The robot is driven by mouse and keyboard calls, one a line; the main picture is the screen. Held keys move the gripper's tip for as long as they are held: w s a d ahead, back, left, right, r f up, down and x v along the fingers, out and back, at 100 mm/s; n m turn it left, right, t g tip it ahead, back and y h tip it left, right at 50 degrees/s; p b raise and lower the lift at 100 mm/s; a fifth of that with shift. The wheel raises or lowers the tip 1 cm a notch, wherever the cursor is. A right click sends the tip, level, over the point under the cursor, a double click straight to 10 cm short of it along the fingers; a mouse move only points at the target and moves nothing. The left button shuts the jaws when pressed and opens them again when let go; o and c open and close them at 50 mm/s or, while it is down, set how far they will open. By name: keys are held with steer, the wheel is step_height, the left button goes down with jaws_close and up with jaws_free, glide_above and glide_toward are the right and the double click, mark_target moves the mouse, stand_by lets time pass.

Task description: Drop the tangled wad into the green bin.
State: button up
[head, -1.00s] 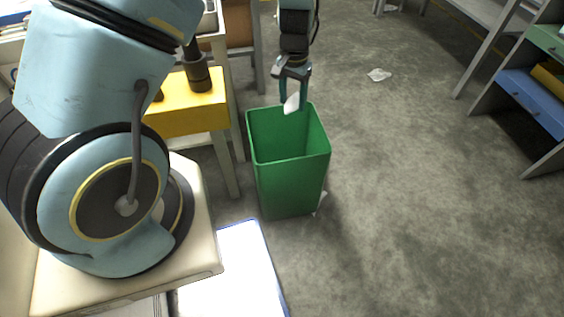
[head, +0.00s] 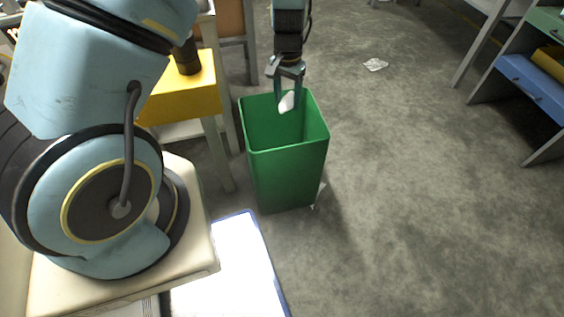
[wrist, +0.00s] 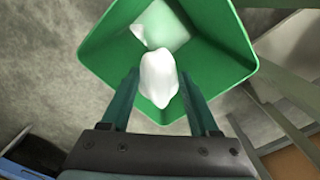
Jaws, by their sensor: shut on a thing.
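The tangled wad (head: 287,101) is a small white lump. It also shows in the wrist view (wrist: 159,78). My gripper (head: 289,98) points down and is shut on the wad, holding it at the mouth of the green bin. The green bin (head: 289,172) stands upright on the floor with an open top; its rim and walls surround the wad in the wrist view (wrist: 222,62). Something whitish lies down inside the bin behind the wad; I cannot tell what it is.
A yellow box (head: 190,92) on a grey stand is left of the bin. White scraps lie on the floor, one beyond the bin (head: 375,65) and one by its base (head: 319,195). Shelving with a blue drawer (head: 528,88) stands at the right.

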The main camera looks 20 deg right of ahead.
steer(key=o, duration=1.4)
step_height(320, 180, up, 11)
steer(key=shift+f+p, duration=0.1)
steer(key=shift+p, duration=0.9)
